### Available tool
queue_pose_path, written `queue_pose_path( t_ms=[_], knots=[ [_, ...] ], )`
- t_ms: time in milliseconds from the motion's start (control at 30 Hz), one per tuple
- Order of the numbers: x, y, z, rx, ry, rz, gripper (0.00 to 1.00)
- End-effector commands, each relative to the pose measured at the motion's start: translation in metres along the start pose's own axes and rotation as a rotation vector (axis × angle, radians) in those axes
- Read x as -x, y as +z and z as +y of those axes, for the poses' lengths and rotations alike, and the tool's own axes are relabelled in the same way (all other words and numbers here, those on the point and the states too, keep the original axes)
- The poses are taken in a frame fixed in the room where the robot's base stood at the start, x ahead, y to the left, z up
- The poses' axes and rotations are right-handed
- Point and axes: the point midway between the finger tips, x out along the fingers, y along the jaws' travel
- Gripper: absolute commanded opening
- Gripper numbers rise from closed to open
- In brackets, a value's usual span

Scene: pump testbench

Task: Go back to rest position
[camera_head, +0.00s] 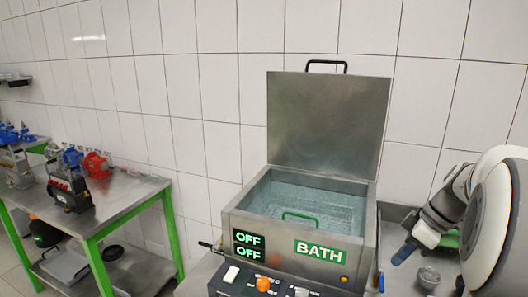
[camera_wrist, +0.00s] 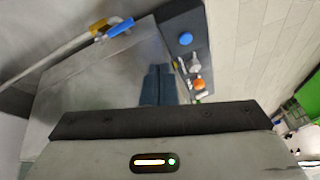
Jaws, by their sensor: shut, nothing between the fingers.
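My gripper (camera_head: 404,254) is at the right of the head view, beside the right side of the bath and apart from it. Its bluish fingers point down and left above the steel worktop. In the wrist view the two dark blue fingers (camera_wrist: 158,84) lie side by side, shut and empty. Much of my arm is cut off by the right edge of the head view.
A steel bath (camera_head: 304,222) with its lid (camera_head: 328,122) raised stands left of my gripper; two displays read OFF. A small metal cup (camera_head: 429,277) stands close below my gripper. A green-legged side table (camera_head: 128,204) with pumps is at left. A tiled wall stands behind.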

Motion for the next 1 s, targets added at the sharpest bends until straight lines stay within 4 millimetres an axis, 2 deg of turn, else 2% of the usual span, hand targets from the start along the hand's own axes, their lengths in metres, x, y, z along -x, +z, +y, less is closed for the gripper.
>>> queue_pose_path(
  t_ms=[33, 200, 400, 500, 600, 767, 1000],
  knots=[
    [-0.007, -0.013, -0.023, -0.051, 0.014, -0.040, 0.00],
    [-0.031, -0.029, -0.084, -0.274, 0.104, -0.139, 0.00],
    [-0.056, -0.030, -0.149, -0.509, 0.255, -0.163, 0.00],
    [-0.066, -0.025, -0.173, -0.605, 0.322, -0.140, 0.00],
    [-0.074, -0.020, -0.189, -0.679, 0.368, -0.109, 0.00],
    [-0.083, -0.018, -0.205, -0.742, 0.404, -0.073, 0.00],
    [-0.085, -0.018, -0.207, -0.756, 0.409, -0.067, 0.00]
  ],
)
